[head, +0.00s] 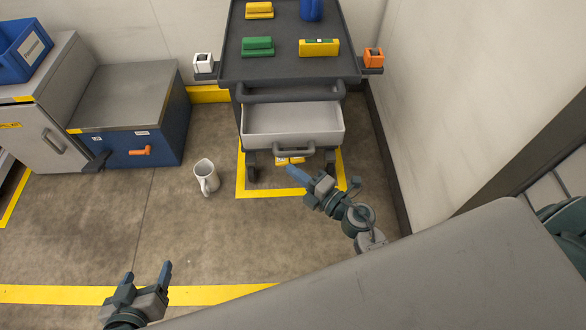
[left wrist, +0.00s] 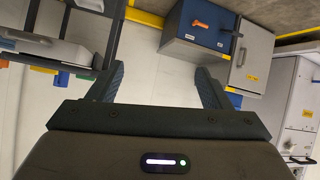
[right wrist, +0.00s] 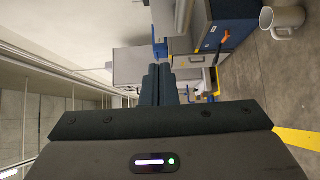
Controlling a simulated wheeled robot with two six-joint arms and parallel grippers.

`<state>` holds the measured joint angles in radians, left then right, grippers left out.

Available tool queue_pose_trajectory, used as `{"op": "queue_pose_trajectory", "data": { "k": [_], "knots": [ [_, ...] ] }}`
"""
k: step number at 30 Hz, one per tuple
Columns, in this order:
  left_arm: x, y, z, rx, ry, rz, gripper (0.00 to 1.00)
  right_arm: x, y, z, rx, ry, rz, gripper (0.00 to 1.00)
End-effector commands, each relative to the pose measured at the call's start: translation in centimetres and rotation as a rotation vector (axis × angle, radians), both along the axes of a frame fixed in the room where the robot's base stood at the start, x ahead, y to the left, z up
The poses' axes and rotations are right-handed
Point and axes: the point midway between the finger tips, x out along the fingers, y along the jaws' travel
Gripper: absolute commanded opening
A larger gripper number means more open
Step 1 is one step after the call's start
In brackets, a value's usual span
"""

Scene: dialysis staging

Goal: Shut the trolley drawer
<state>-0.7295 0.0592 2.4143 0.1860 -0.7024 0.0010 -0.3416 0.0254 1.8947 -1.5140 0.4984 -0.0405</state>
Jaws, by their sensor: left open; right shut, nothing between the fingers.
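The grey trolley (head: 290,68) stands against the back wall in the head view. Its pale drawer (head: 292,120) sticks out at the front, open and empty, with a dark grey handle (head: 294,150) on its front. My right gripper (head: 288,170) is shut and empty, its tips just below and in front of the handle in the picture; I cannot tell whether they touch it. Its shut fingers also show in the right wrist view (right wrist: 161,75). My left gripper (head: 147,270) is open and empty, low at the left, far from the trolley. Its spread fingers show in the left wrist view (left wrist: 158,75).
Yellow and green items and a blue one lie on the trolley top. A blue cabinet (head: 140,148) with an orange handle is further left. A wall (head: 435,90) closes the right side.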

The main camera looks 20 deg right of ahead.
Motion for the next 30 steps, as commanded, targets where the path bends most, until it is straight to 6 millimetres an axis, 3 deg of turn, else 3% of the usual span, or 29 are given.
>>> {"op": "queue_pose_trajectory", "data": {
  "k": [10, 15, 21, 30],
  "knots": [
    [0.8, 0.1, 0.6, 0.003, -0.046, 0.005, 0.72, 6.7, 3.7, 0.1, 0.005, -0.002, -0.001, 0.00],
    [2.6, 0.5, 2.5, 0.012, -0.173, 0.017, 0.72, 9.1, 2.9, -0.1, 0.000, 0.000, 0.000, 0.00],
    [3.6, 0.6, 3.9, 0.018, -0.251, 0.023, 0.72, 10.3, 2.5, 0.0, 0.003, 0.001, -0.001, 0.00],
    [3.7, 0.7, 4.2, 0.019, -0.263, 0.025, 0.72, 10.4, 2.5, 0.0, 0.003, 0.001, -0.002, 0.00]
  ]
}}
